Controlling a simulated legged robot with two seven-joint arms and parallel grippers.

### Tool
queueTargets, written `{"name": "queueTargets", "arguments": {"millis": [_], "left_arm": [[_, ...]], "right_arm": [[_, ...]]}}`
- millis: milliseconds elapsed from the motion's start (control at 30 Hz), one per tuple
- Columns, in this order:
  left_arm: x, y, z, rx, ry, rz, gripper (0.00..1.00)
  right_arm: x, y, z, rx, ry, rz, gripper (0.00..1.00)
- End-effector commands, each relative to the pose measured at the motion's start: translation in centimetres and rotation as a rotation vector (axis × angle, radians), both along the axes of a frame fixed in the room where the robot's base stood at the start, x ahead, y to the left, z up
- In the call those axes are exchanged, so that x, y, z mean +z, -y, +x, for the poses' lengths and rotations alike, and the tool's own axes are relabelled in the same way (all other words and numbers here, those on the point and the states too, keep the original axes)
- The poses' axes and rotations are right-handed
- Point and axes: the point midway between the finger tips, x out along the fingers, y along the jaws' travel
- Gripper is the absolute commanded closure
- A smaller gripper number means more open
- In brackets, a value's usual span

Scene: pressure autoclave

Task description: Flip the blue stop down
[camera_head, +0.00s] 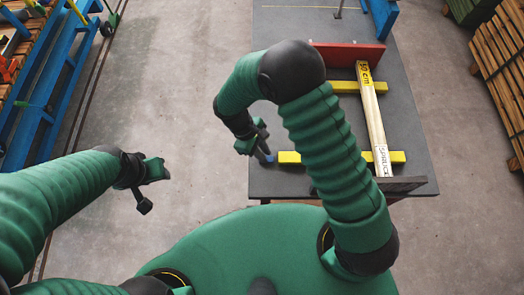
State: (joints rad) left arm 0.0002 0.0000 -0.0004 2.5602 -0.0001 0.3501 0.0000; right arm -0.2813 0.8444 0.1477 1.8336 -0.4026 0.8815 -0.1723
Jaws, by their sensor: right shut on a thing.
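A small blue-grey piece, which looks like the blue stop (266,157), is at the left end of the near yellow bar on the dark table. My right gripper (257,144) reaches down to it from above and is shut on it. The fingers hide part of the piece, and I cannot tell its exact tilt. My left gripper (153,171) hangs over the bare floor at the left, well away from the table. Its fingers are too small to read.
A pale wooden beam (372,115) marked "50 cm" lies across two yellow bars (397,157) on the dark table (290,25). A red plate (350,54) stands at its far end. A blue rack (55,75) is far left, and wooden pallets (497,65) are right.

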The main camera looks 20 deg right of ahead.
Motion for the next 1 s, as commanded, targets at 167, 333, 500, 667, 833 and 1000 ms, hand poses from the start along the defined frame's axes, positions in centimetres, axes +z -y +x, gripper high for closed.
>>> {"name": "queueTargets", "arguments": {"millis": [167, 333, 500, 667, 833, 1000], "left_arm": [[0.1, 0.0, 0.0, 0.000, 0.000, 0.000, 0.59], [0.0, 0.0, 0.0, -0.001, 0.000, 0.000, 0.59], [-0.7, 0.0, 0.0, -0.001, 0.000, 0.000, 0.59], [-1.0, 0.0, 0.0, -0.001, 0.000, 0.000, 0.59], [-1.0, 0.0, 0.0, -0.001, 0.000, 0.000, 0.59], [-0.9, 0.0, 0.0, -0.001, 0.000, 0.000, 0.59]], "right_arm": [[0.1, -0.6, 0.5, 0.004, 0.017, 0.027, 1.00], [0.0, -0.6, 0.5, 0.004, 0.013, 0.021, 1.00], [-1.0, -1.2, 0.6, 0.009, -0.025, -0.099, 1.00], [-1.3, -1.4, 0.6, 0.004, -0.050, -0.183, 1.00], [-1.2, -1.4, 0.5, 0.002, -0.052, -0.183, 1.00], [-1.2, -1.4, 0.5, 0.002, -0.052, -0.183, 0.70]]}}
